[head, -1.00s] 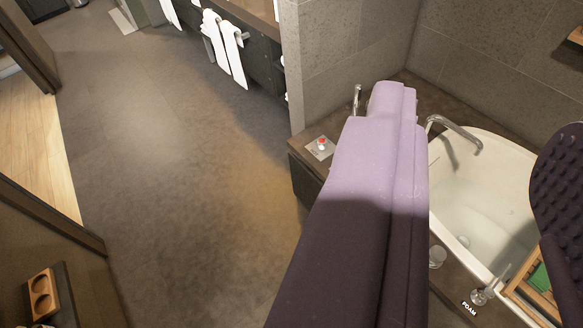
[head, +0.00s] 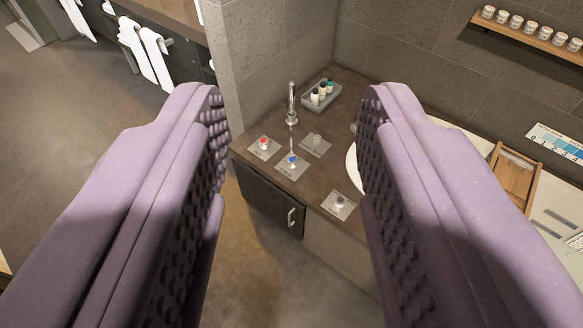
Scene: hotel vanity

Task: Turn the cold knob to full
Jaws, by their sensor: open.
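The cold knob (head: 292,160) has a blue top and sits on a small square plate lettered COLD, on the brown vanity counter (head: 335,91). A similar knob with a red top (head: 264,143) is just behind it to the left. My gripper (head: 288,108) is open and empty, with its two purple padded fingers wide apart at left and right. The cold knob shows in the gap between the fingers, farther off and not touched. How far the knob is turned is too small to tell.
A chrome tap (head: 291,103) stands behind the knobs. Two more plates with grey knobs (head: 316,139) (head: 339,202) lie to the right. A grey tray (head: 322,95) holds small bottles. The white tub is partly hidden by my right finger. A cabinet handle (head: 291,217) juts out below. Open floor lies left.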

